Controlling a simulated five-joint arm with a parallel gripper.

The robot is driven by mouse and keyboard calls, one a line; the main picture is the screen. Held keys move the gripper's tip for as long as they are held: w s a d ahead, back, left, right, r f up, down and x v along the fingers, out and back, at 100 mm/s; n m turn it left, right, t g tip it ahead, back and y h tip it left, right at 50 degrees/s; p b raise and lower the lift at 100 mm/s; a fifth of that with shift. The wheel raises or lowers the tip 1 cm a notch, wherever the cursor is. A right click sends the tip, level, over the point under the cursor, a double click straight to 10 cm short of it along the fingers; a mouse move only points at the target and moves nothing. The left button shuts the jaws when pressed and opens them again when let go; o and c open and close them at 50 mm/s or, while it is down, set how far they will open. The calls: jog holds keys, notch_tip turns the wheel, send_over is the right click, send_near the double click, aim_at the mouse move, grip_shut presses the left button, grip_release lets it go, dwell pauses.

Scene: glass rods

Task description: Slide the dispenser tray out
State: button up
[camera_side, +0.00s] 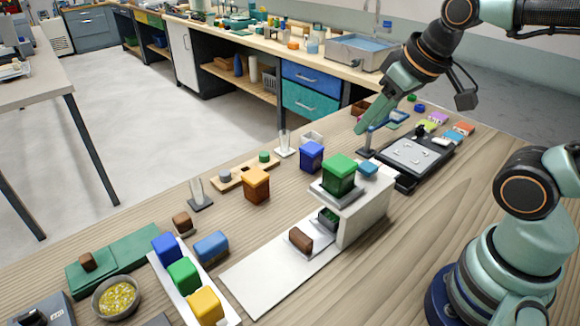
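The white dispenser (364,214) stands near the middle of the table, with a green container (340,174) on top. A dark opening low on its left face shows something green (328,216) inside. A flat white strip (262,286) runs from its foot toward the front left, with a brown block (300,241) on it. I cannot tell whether this strip is the tray itself. My gripper (361,127) points down and left, behind the dispenser and clear of it. Its fingers overlap in this view, so their opening is unclear. I see nothing held.
Blue (312,156) and orange (256,185) containers stand left of the dispenser. A white rack (220,304) holds coloured blocks in front. Bare wood lies right of the dispenser.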

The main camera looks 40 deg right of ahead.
jog(key=shift+o, duration=0.3)
notch_tip(320, 180, up, 5)
jog(key=shift+r, duration=0.1)
jog(key=g, duration=0.6)
send_over(301, 235)
notch_tip(301, 235, down, 17)
notch_tip(301, 235, down, 12)
jog(key=shift+f, duration=0.1)
grip_shut()
dwell(1.3)
